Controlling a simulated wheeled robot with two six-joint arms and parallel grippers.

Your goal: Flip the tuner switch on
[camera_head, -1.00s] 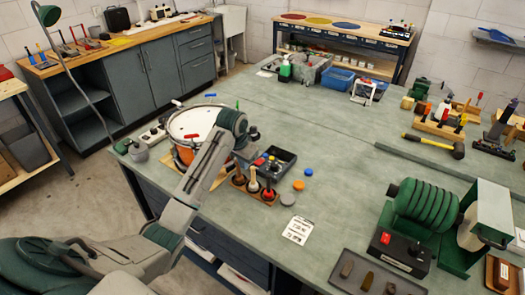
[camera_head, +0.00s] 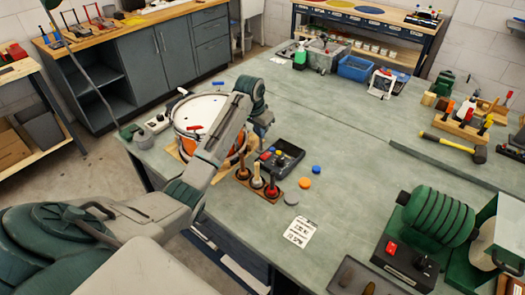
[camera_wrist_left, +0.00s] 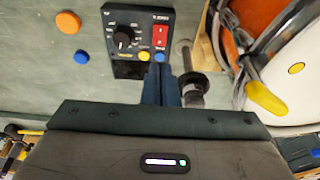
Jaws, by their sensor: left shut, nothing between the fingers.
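The tuner (camera_wrist_left: 125,18) is a dark box with a round black knob (camera_wrist_left: 122,38), a red rocker switch (camera_wrist_left: 160,36), and yellow and blue buttons. My left gripper (camera_wrist_left: 161,72) is shut and empty. In the head view the left gripper (camera_head: 262,132) is by the tuner's far-left side. The switch's on or off position is unclear.
The drum (camera_head: 200,113) stands close left of the tuner. A wooden stand (camera_head: 258,186) with several upright tools is in front. An orange disc (camera_head: 305,183) and blue disc (camera_head: 317,169) lie to its right. A paper card (camera_head: 300,232) lies nearer.

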